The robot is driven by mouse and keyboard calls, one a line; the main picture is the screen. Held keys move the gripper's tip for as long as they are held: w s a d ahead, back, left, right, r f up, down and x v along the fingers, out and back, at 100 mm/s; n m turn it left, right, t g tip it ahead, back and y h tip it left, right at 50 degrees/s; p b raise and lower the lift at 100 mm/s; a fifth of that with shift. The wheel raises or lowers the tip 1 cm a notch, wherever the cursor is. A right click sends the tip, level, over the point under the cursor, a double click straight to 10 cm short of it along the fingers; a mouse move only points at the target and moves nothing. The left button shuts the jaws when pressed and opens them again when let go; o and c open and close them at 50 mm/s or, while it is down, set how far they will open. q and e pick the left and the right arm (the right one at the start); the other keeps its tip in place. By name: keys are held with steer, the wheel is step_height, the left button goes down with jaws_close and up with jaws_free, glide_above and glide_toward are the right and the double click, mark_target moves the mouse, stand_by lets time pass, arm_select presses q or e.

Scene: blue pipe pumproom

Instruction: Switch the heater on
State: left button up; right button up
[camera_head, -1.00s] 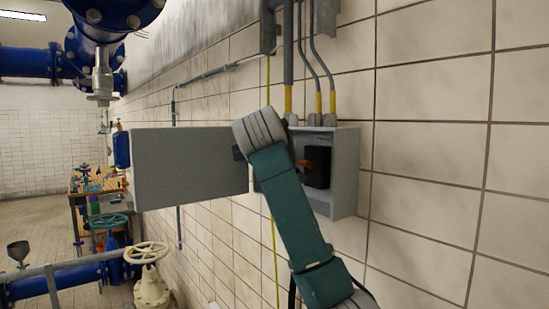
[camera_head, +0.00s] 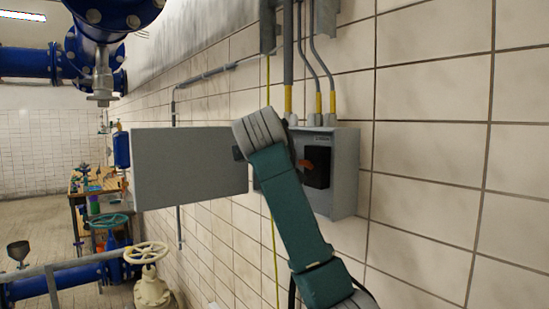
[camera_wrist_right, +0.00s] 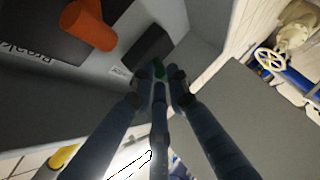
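A grey wall box (camera_head: 345,185) hangs open on the tiled wall, its door (camera_head: 188,168) swung out to the left. Inside is a black breaker (camera_head: 318,175) with an orange handle (camera_head: 306,163); the handle also shows in the right wrist view (camera_wrist_right: 90,24). My right arm crosses in front of the box and hides part of its inside. My right gripper (camera_wrist_right: 161,82) reaches into the box with its fingertips close together. A small green part (camera_wrist_right: 158,69) is at the fingertips, beside a black block (camera_wrist_right: 146,50); contact is unclear. My left gripper is not in view.
Conduits with yellow ends (camera_head: 318,100) enter the box top. Blue pipes (camera_head: 30,62) run at upper left. A cream valve wheel (camera_head: 146,252) and a cluttered bench (camera_head: 95,186) stand at left. The wall right of the box is clear.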

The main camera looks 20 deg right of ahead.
steer(key=shift+o, duration=1.4)
steer(key=shift+d+f, duration=0.1)
steer(key=shift+f, duration=0.1)
steer(key=shift+r, duration=0.1)
steer(key=shift+s+r, duration=0.1)
steer(key=v, duration=0.7)
steer(key=shift+s, duration=0.4)
